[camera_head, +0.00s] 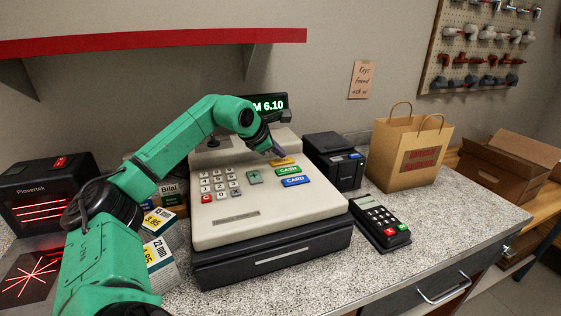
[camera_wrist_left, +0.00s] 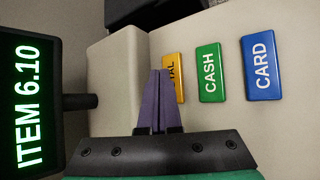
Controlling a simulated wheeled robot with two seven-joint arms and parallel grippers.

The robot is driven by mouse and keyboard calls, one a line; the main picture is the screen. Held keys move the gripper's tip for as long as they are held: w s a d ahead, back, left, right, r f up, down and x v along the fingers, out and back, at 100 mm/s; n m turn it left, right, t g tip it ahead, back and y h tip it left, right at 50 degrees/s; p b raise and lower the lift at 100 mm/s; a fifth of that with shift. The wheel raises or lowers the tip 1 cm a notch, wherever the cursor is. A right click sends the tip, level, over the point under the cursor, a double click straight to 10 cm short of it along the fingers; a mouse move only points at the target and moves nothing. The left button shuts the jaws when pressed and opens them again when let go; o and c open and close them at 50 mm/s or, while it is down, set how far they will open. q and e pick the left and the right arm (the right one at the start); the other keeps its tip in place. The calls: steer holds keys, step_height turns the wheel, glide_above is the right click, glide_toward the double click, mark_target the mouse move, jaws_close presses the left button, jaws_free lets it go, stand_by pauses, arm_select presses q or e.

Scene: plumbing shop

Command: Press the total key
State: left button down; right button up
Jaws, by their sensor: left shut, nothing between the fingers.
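The cash register (camera_head: 262,215) stands on the counter. Its yellow key (camera_head: 283,161) is at the top of a column above the green CASH key (camera_head: 288,170) and the blue CARD key (camera_head: 295,181). The display (camera_wrist_left: 27,100) reads "ITEM 6.10". My right gripper is not in view.
A card terminal (camera_head: 380,221) and a black printer (camera_head: 333,160) stand right of the register. A paper bag (camera_head: 408,155) is farther right. A scanner with red lines (camera_head: 45,200) is at the left. The counter front right is clear.

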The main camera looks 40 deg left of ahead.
mark_target(279, 162)
arm_select(q)
steer(key=shift+f, duration=0.5)
steer(key=shift+r+p, duration=0.4)
steer(key=shift+r, duration=0.3)
step_height(279, 162, up, 6)
steer(key=p, duration=0.6)
stand_by(0.5)
